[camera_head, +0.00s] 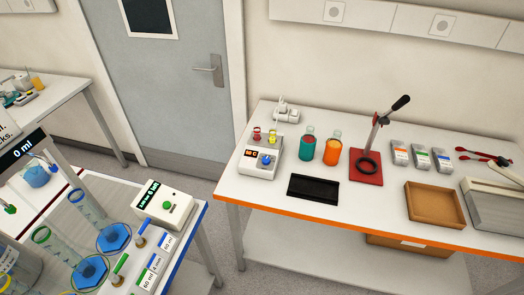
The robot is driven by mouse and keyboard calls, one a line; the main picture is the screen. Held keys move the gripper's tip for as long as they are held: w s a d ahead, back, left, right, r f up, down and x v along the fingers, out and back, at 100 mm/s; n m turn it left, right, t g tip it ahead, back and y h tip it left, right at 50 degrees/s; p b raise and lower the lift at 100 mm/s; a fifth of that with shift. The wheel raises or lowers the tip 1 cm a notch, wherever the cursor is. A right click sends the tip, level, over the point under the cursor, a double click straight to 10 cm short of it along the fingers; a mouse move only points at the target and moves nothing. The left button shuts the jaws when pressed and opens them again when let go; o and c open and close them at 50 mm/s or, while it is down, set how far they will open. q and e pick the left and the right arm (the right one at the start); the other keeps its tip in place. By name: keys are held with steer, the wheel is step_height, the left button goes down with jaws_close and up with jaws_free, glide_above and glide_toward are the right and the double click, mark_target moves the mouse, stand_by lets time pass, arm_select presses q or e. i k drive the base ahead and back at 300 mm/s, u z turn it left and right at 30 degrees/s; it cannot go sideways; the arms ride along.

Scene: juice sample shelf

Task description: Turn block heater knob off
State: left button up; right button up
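The block heater (259,171) is a small white device near the left end of the orange-edged table. Its front has a small dark display with lit orange-red characters (251,153) and a blue round knob (266,160). The knob's exact pointer direction is too small to tell. Two small vials, one red (257,134) and one yellow (272,136), stand at the back of the heater. Neither of my grippers is in view, and nothing touches the knob.
Green (307,145) and orange (333,150) jars stand right of the heater, then a red-based lever press (366,166). A black tray (314,188) lies in front. A brown tray (434,205) is further right. Another bench with cylinders (90,210) fills the lower left.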

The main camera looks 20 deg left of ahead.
mark_target(266, 159)
steer(key=k, duration=0.5)
steer(key=z, duration=0.9)
steer(key=i, duration=0.9)
steer(key=u, duration=2.55)
